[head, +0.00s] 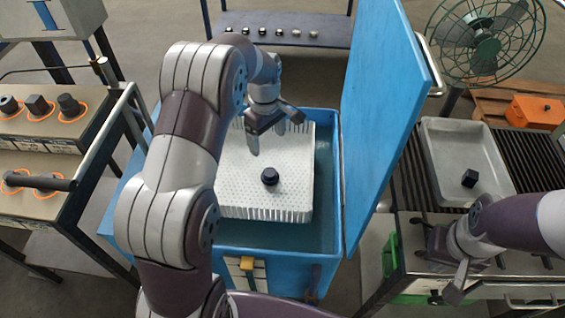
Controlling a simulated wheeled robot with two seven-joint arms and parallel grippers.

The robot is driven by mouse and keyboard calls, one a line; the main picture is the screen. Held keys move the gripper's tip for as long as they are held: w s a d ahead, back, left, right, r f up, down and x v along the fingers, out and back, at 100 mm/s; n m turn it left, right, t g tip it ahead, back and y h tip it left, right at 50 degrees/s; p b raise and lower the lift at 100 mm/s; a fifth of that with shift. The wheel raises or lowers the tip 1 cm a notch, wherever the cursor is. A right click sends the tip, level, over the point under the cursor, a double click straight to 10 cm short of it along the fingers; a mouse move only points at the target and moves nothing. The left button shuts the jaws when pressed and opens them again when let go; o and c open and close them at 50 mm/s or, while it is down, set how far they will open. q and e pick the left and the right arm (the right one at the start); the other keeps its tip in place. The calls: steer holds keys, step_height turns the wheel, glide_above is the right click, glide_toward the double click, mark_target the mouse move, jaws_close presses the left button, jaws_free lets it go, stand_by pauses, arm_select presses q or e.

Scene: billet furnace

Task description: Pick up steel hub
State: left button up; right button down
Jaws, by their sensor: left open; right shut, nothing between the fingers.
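A small dark hub-like piece (270,176) sits upright on the white perforated block (238,178) inside the blue box. A second small dark piece (470,178) lies in the grey tray (440,165) at the right. I cannot tell from their looks which one is the steel hub. My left gripper (278,135) is open and empty above the far part of the white block, beyond the first dark piece and apart from it. My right gripper (452,274) is shut and empty in front of the grey tray, nearer than the second piece; its fingertips are partly hard to make out.
The blue box (331,170) has its blue lid (388,100) standing open on its right side, between the box and the tray. A bench with dark knobs (38,105) stands left. A green fan (484,40) and an orange case (535,112) are at the back right.

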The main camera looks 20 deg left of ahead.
arm_select(q)
steer(key=n, duration=0.1)
glide_above(270, 172)
steer(key=w, duration=0.1)
steer(key=f, duration=0.6)
steer(key=shift+a+f, duration=0.4)
steer(key=f, duration=0.3)
steer(key=s+d+f+p, duration=0.1)
steer(key=shift+s+f, duration=0.1)
steer(key=shift+f, duration=0.3)
steer(key=shift+a+f, duration=0.15)
steer(key=shift+f, duration=0.3)
steer(key=c, duration=1.4)
steer(key=shift+r, duration=0.15)
steer(key=shift+c, duration=0.6)
